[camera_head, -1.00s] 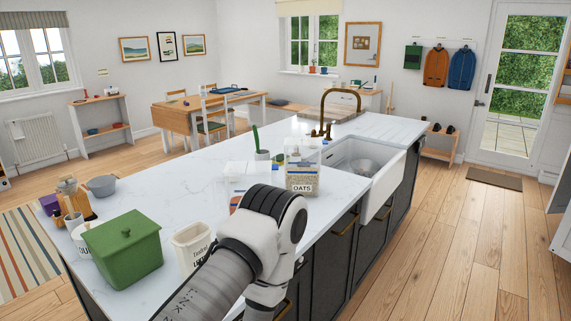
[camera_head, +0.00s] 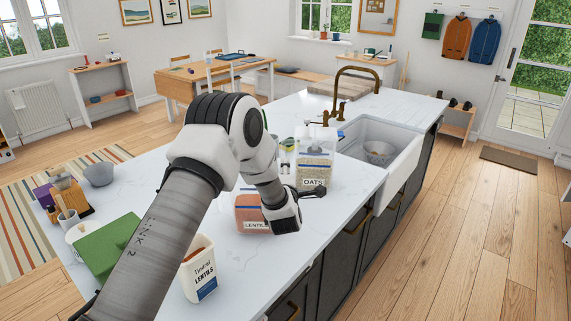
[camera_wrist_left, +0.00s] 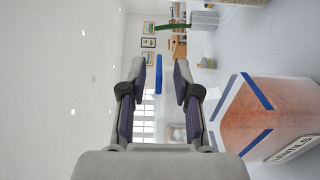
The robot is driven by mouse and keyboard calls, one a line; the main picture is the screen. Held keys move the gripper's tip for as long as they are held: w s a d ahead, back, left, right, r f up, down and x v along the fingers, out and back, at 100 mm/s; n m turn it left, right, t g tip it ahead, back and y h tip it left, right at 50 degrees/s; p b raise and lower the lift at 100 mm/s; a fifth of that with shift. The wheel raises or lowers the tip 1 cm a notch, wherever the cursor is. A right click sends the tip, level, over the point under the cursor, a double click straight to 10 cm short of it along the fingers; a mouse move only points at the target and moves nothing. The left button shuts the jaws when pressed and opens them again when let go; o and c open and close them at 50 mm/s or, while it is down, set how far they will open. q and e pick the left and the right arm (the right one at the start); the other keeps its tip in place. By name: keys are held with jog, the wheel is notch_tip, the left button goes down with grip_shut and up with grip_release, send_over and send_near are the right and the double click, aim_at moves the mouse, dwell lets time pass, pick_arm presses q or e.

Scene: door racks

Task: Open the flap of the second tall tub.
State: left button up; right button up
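Two tall clear tubs stand on the white island. One, labelled LENTILS (camera_head: 252,225), holds orange lentils and is partly hidden behind my left arm. The other, labelled OATS (camera_head: 315,165), stands beyond it, nearer the sink. I cannot tell any flap's position. My left gripper (camera_wrist_left: 160,68) is open, its two fingers apart and nothing clearly held. In the left wrist view the lentils tub (camera_wrist_left: 262,118) is close, at the right of the fingers. A blue strip (camera_wrist_left: 158,75) shows between the fingers; its distance is unclear. My right gripper is out of view.
The white sink (camera_head: 395,172) lies right of the oats tub. Some bare worktop (camera_head: 255,265) shows in front of the lentils tub.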

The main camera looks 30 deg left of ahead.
pick_arm(q)
jog(key=shift+w+a+f, duration=0.1)
jog(key=shift+w+a, duration=0.05)
jog(key=shift+w, duration=0.2)
jog(key=shift+s+d, duration=0.1)
jog(key=shift+d, duration=0.1)
jog(key=shift+s+d+r, duration=0.1)
jog(key=shift+s+r, duration=0.05)
jog(key=shift+r, duration=0.1)
grip_shut()
jog(key=shift+f, duration=0.15)
